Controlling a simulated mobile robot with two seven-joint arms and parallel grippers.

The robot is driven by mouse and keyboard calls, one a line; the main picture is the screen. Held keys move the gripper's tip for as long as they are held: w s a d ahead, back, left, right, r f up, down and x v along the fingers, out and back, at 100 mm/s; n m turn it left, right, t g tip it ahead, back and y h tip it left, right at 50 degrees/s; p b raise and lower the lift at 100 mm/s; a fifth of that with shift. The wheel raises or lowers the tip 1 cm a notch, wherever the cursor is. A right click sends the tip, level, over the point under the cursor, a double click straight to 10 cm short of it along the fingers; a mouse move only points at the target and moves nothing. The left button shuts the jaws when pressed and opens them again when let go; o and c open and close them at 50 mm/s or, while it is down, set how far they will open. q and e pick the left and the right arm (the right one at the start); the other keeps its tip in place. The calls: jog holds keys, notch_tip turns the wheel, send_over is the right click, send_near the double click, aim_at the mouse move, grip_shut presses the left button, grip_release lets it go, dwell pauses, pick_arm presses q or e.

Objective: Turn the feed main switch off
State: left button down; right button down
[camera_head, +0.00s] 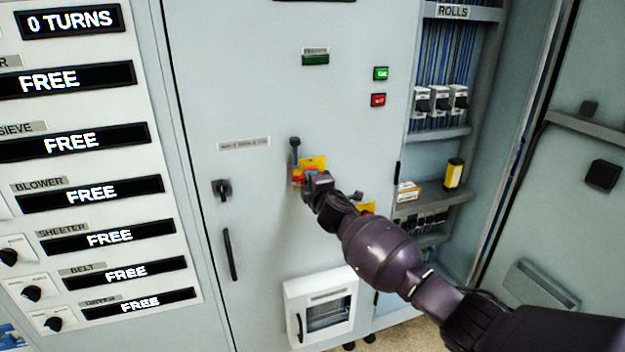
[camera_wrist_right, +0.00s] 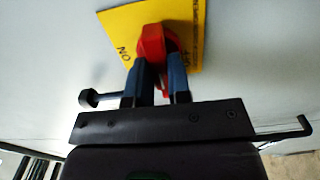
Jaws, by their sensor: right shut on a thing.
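A red rotary switch (camera_wrist_right: 152,42) sits on a yellow plate (camera_wrist_right: 118,20) on the grey cabinet door. The plate reads ON on the left and what looks like OFF on the right, both upside down in the right wrist view. In the head view the yellow plate (camera_head: 312,162) shows at the door's middle, its switch partly hidden by my gripper. My right gripper (camera_head: 307,179) reaches it from the right. Its two fingers (camera_wrist_right: 157,75) are shut on the red switch handle, one on each side. My left gripper is not in view.
Another yellow plate (camera_head: 367,207) is behind my arm. An open cabinet bay with shelves (camera_head: 440,134) is at right.

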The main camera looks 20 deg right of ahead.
dwell(0.5)
jog(key=c, duration=1.1)
grip_release()
jog(key=shift+o, duration=0.2)
jog(key=s, duration=1)
jog(key=shift+s+d+p, duration=0.2)
jog(key=shift+s+p, duration=0.15)
jog(key=shift+s, duration=0.05)
